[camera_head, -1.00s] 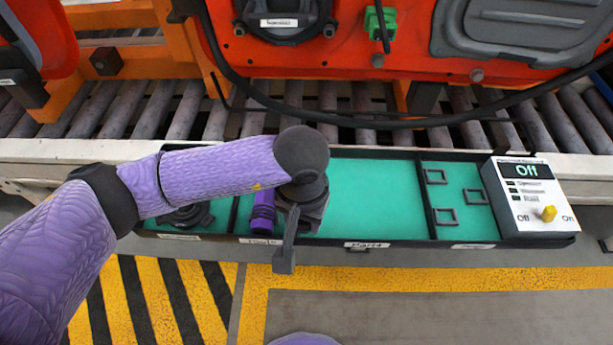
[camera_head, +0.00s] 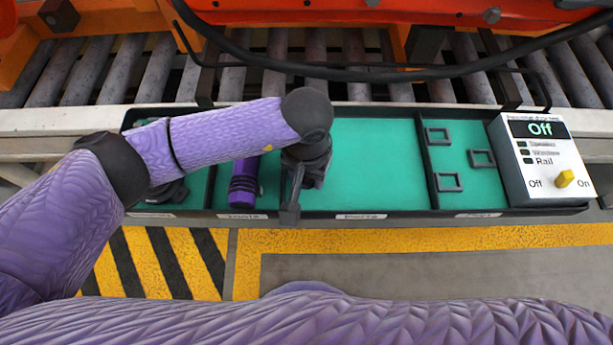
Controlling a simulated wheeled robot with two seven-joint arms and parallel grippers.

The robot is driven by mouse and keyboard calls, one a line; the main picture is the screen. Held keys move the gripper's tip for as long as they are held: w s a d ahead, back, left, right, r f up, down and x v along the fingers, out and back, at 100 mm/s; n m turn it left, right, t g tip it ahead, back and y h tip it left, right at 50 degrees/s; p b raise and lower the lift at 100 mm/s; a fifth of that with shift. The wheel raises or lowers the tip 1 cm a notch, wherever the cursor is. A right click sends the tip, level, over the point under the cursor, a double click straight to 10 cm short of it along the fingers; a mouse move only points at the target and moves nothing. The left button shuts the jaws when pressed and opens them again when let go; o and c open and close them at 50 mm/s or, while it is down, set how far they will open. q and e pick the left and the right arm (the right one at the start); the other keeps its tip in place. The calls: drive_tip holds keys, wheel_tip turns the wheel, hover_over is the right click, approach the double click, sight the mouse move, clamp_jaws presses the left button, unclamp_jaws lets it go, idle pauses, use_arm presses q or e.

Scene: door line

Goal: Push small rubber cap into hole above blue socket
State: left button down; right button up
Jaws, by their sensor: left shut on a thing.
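My left gripper (camera_head: 292,200) points down over the left end of the wide middle compartment of the green-lined tray (camera_head: 385,216). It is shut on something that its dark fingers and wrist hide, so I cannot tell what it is. I see no rubber cap on the bare green floor. The blue socket and the hole above it are not in view; only the lower edge of the orange door (camera_head: 340,17) shows at the top. My right gripper is not in view.
A purple cylinder tool (camera_head: 244,185) lies just left of the gripper. Square dark frames (camera_head: 449,182) lie in the right compartment. A control box (camera_head: 545,160) reads Off. A black cable (camera_head: 400,75) crosses before the rollers (camera_head: 270,75).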

use_arm(q)
drive_tip(key=shift+f, duration=0.8)
drive_tip(key=shift+r, duration=0.15)
drive_tip(key=shift+f, duration=0.25)
drive_tip(key=shift+c, duration=1.2)
unclamp_jaws()
drive_tip(key=shift+r, duration=0.1)
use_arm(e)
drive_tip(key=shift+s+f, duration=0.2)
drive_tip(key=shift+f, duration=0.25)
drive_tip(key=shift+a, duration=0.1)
